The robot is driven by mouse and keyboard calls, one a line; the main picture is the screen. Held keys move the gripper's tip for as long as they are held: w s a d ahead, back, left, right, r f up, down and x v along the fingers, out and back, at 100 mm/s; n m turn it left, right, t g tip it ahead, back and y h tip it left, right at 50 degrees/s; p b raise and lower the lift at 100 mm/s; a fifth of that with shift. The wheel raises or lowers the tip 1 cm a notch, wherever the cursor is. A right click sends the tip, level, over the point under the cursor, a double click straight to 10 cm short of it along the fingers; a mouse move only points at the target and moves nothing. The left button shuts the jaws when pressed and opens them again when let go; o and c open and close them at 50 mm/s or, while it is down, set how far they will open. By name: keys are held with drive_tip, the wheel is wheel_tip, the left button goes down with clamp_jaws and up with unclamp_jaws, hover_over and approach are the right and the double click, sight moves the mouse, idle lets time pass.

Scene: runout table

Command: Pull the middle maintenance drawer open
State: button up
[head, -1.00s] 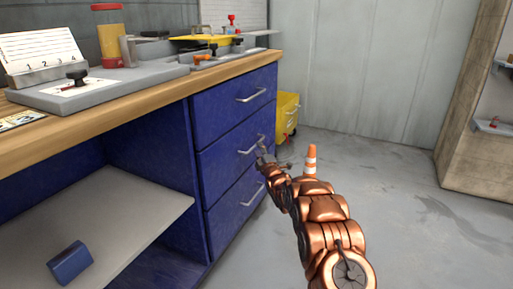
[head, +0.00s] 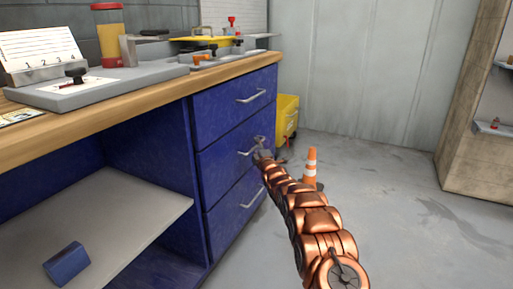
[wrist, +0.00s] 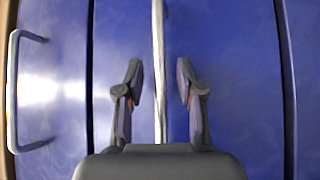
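The blue middle drawer (head: 222,166) is closed in the cabinet under the workbench, between an upper and a lower drawer. Its pale bar handle (head: 246,153) is partly hidden by my gripper (head: 260,147) in the head view. In the wrist view the handle (wrist: 159,60) runs lengthwise between the two dark fingers of my gripper (wrist: 160,82). The fingers stand apart, with a gap on each side of the bar, so my gripper is open around the handle's line. Whether the fingertips reach past the bar is hard to tell.
The top drawer (head: 232,103) and bottom drawer (head: 235,212) are closed, each with its own handle. An orange-striped cone (head: 310,165) stands on the floor close to the right of my arm. A yellow bin (head: 287,115) stands behind the cabinet. Floor on the right is clear.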

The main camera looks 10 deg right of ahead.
clamp_jaws()
idle(0.6)
